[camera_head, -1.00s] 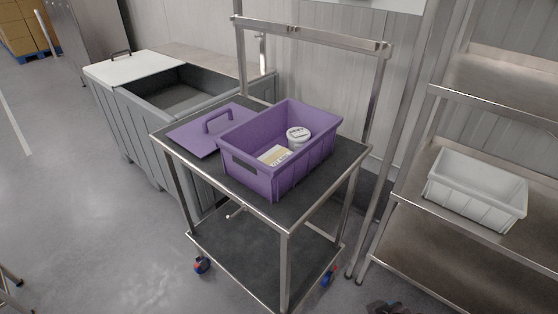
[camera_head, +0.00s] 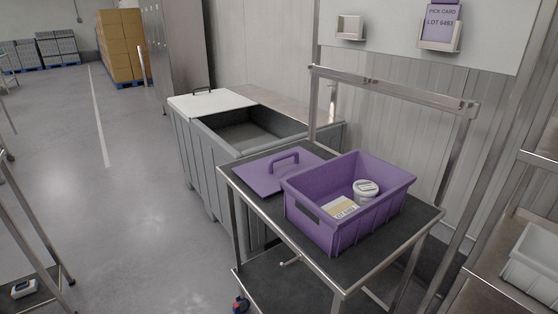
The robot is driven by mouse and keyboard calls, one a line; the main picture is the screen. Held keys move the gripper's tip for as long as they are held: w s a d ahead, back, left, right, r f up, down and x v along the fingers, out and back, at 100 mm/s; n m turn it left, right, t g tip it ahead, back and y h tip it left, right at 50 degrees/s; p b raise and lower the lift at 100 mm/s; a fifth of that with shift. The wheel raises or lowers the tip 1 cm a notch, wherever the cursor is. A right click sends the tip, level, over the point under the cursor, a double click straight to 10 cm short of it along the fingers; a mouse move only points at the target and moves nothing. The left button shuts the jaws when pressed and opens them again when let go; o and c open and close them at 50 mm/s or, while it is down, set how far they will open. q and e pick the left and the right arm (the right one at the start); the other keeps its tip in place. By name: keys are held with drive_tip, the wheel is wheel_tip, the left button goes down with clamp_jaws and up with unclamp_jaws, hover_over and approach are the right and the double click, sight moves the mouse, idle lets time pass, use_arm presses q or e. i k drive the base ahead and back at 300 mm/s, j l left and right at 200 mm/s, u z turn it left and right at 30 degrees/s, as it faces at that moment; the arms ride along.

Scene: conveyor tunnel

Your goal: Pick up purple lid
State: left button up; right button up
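The purple lid (camera_head: 259,177) is a flat panel with a raised handle (camera_head: 285,158) on top. It lies flat on the dark top of the metal cart (camera_head: 394,243), at the cart's left end. The purple crate (camera_head: 335,230) stands open beside the lid, to its right. Inside the crate are a white round tub (camera_head: 366,190) and a box with a yellow and white label (camera_head: 343,207). Neither of my grippers shows in the head view.
A large grey bin (camera_head: 196,160) with a white lid (camera_head: 212,101) stands behind the cart, to the left. A shelf with a white tray (camera_head: 536,262) is at the right edge. A purple pick card (camera_head: 440,22) hangs on the wall. Open floor (camera_head: 110,210) lies left of the cart.

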sight(263, 176)
drive_tip(key=i+j, duration=0.15)
drive_tip(key=j, duration=0.2)
drive_tip(key=i+j+z, duration=0.1)
drive_tip(key=j, duration=0.3)
drive_tip(key=i+j, duration=0.2)
drive_tip(key=j, duration=0.15)
drive_tip(key=i+j+z, duration=0.1)
drive_tip(key=j, duration=0.3)
drive_tip(key=i+j, duration=0.15)
drive_tip(key=j, duration=0.2)
